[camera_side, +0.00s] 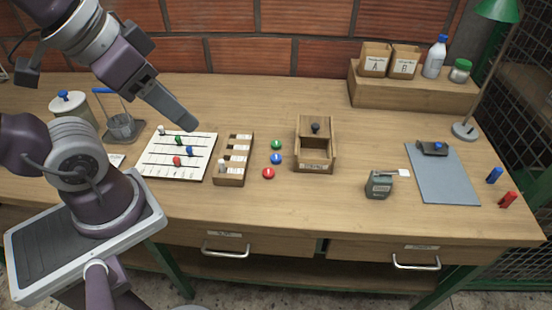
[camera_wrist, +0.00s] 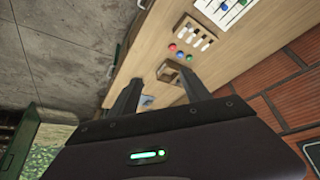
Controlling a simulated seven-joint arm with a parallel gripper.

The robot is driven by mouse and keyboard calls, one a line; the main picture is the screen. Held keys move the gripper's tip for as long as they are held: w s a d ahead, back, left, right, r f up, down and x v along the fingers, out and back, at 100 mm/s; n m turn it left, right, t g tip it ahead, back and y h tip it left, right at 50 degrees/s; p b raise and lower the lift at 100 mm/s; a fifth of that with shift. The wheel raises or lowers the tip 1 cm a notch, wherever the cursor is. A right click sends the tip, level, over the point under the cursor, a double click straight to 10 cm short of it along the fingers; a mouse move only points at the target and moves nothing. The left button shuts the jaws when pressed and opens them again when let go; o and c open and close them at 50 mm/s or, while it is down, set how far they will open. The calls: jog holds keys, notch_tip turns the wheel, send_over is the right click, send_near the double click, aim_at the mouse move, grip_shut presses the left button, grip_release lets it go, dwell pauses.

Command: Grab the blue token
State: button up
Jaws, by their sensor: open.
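The blue token (camera_side: 276,159) lies flat on the wooden table, between the green token (camera_side: 276,145) behind it and the red token (camera_side: 268,173) in front. The blue token also shows in the wrist view (camera_wrist: 180,54), in the middle of the short row. My gripper (camera_side: 188,124) is above the white pegboard, to the left of the tokens and apart from them. In the wrist view, the fingers of my gripper (camera_wrist: 160,76) are spread with nothing held between them.
A slotted wooden rack (camera_side: 232,176) stands left of the tokens, and a wooden box (camera_side: 315,156) with a dark knob stands to their right. The white board (camera_side: 157,163) holds colored pegs. A small grey-green device (camera_side: 378,186) sits farther right. Table front of the tokens is clear.

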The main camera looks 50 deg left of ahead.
jog(key=w+a+f+m+g, duration=0.15)
jog(key=w+m, duration=0.35)
jog(key=w, duration=0.6)
jog(key=m+g, duration=0.4)
jog(key=m, duration=0.7)
send_over(276, 157)
notch_tip(276, 157, down, 21)
jog(key=shift+m, duration=0.6)
notch_tip(276, 157, down, 10)
jog(key=shift+f, duration=0.1)
grip_shut()
